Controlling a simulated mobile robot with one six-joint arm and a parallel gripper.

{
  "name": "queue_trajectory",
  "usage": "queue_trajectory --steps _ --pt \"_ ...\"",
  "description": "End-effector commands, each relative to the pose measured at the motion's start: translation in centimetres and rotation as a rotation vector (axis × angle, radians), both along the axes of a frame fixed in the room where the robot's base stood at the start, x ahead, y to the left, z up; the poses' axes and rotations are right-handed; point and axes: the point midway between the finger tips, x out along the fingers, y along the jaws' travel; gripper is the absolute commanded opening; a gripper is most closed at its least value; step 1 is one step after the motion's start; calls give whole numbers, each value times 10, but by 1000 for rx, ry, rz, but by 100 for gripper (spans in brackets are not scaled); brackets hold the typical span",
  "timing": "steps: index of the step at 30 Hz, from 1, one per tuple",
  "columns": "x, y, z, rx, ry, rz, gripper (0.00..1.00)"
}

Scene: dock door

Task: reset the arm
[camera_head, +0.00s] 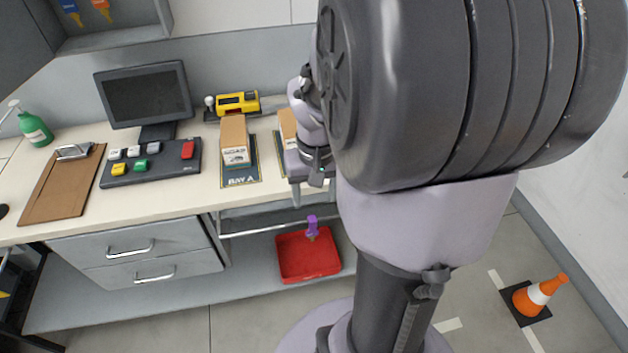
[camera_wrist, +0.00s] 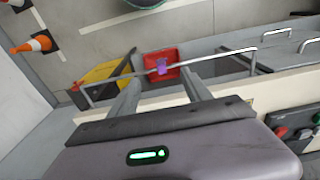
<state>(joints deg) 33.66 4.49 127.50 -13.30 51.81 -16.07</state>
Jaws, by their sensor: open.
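My gripper (camera_head: 311,196) is in front of the counter's front edge, beside the bay boxes, with its fingers pointing down. In the wrist view my gripper (camera_wrist: 160,88) has its two fingers spread apart with nothing between them. My own arm hides much of the right side of the head view. Below the gripper, a red tray (camera_head: 300,264) sits on the lower shelf, with a purple-headed item (camera_head: 311,226) at it. The red tray (camera_wrist: 174,57) and purple item (camera_wrist: 162,66) also show beyond the fingers in the wrist view.
The counter (camera_head: 205,190) holds a monitor (camera_head: 147,95), button panel (camera_head: 150,165), clipboard (camera_head: 62,185), green bottle (camera_head: 36,130), yellow device (camera_head: 238,103) and a box (camera_head: 235,140) on a bay mat. A metal rail (camera_wrist: 205,57) runs near the fingers. A traffic cone (camera_head: 538,295) stands on the floor.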

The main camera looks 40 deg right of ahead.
Motion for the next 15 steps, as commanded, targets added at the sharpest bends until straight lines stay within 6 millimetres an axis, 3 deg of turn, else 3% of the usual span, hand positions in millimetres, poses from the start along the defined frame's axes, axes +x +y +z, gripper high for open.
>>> queue_trajectory --steps 6,8,11,12,15 --pt "-1 1 9 0 -1 1 57" --pt "2 12 16 -5 -25 9 57" --pt "6 69 47 -12 -140 53 57" --pt "3 99 59 -2 -200 73 57" --pt "-18 164 81 49 -334 122 57"
